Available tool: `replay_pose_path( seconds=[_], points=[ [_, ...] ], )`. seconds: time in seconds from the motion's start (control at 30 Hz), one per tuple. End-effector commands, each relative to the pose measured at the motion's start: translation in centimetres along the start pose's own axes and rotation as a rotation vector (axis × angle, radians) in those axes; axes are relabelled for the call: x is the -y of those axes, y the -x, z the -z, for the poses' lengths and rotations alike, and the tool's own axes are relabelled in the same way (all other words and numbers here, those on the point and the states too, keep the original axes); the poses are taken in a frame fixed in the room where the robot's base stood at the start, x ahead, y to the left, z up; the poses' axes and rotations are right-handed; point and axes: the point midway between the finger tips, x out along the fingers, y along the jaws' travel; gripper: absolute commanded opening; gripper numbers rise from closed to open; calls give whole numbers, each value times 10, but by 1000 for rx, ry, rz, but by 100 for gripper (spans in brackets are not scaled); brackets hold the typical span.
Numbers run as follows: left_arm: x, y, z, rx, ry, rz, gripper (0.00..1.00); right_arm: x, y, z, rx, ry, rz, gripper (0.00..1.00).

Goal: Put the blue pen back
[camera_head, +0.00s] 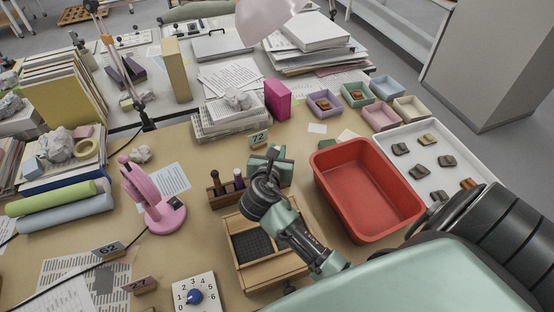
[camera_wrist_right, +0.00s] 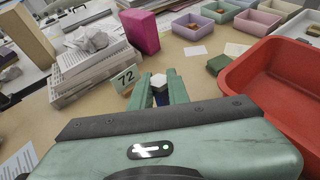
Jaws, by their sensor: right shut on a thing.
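My right gripper (camera_head: 272,152) is over the desk, just behind a wooden pen holder (camera_head: 216,198). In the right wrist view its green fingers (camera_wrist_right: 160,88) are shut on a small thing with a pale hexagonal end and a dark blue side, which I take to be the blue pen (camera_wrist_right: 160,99). The gripper and arm hide the pen in the head view. My left gripper is not in view.
A red tub (camera_head: 318,165) stands to the right. A wooden box (camera_head: 243,283) with a dark mesh lies below the arm. A number 72 card (camera_head: 259,138) stands behind the gripper. A pink lamp-like stand (camera_head: 150,195) is left of the holder.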

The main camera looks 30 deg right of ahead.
Motion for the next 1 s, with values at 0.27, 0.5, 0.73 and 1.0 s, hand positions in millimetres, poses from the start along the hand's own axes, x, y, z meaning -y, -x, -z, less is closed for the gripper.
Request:
replay_pose_path(
  seconds=[0.27,0.5,0.73,1.0],
  points=[
    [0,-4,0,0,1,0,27,0,-13,33,-2,1,0,0],
    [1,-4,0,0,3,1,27,0,-13,33,-2,0,0,0],
    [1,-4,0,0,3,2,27,0,-15,38,-1,1,0,0],
    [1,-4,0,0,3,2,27,0,-16,41,-2,1,0,38]
  ],
)
